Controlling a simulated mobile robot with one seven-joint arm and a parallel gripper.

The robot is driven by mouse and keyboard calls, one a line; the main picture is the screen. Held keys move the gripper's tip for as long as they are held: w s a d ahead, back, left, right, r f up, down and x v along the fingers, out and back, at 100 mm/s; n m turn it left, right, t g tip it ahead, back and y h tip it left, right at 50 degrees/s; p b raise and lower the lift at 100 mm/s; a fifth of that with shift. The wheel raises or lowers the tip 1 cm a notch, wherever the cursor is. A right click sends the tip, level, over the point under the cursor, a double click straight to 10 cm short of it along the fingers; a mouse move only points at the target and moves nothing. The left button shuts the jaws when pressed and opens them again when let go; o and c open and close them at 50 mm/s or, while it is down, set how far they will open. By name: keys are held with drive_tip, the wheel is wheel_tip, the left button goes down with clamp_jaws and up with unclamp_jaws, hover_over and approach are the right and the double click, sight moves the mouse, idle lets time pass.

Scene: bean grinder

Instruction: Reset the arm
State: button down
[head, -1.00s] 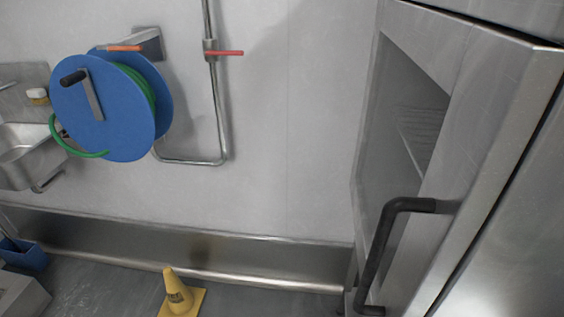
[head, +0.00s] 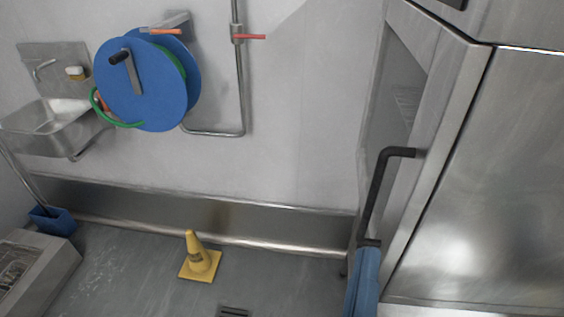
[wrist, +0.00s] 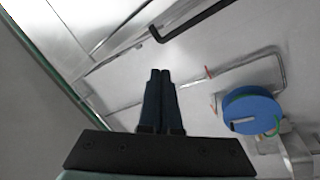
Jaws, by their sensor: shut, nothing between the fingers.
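My gripper (wrist: 160,74) shows in the wrist view with its two dark fingers pressed together and nothing between them. In the wrist view it points toward a bare part of the wall, with the black cabinet handle (wrist: 190,22) above and to its right. The handle also shows in the head view (head: 377,188), on the steel cabinet (head: 480,190) at the right. The gripper itself cannot be made out in the head view.
A blue hose reel (head: 145,90) hangs on the wall beside a steel sink (head: 50,125). A yellow cone (head: 199,258) stands on the floor. A blue bucket (head: 54,221) and a grey unit (head: 30,270) are at the left.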

drive_tip(key=w+a+r+m+t+p, duration=0.1)
drive_tip(key=w+a+r+m+p, duration=0.15)
drive_tip(key=r, duration=0.85)
drive_tip(key=w+a+r+m+t+p, duration=0.1)
drive_tip(key=w+r+m+t+p, duration=0.15)
drive_tip(key=r, duration=0.75)
drive_tip(key=w+a+r+m+t+p, duration=0.15)
drive_tip(key=r+m, duration=0.25)
drive_tip(key=r, duration=0.7)
drive_tip(key=s+a+r+n+t+y+p, duration=0.1)
drive_tip(key=a+r+y, duration=0.1)
drive_tip(key=r, duration=0.3)
drive_tip(key=s+a+r+n+t+y+p, duration=0.1)
drive_tip(key=s+a+r+y, duration=0.1)
drive_tip(key=r+y, duration=0.2)
wheel_tip(320, 180, up, 2)
drive_tip(key=shift+r+n+p, duration=0.2)
drive_tip(key=shift+n+p, duration=0.1)
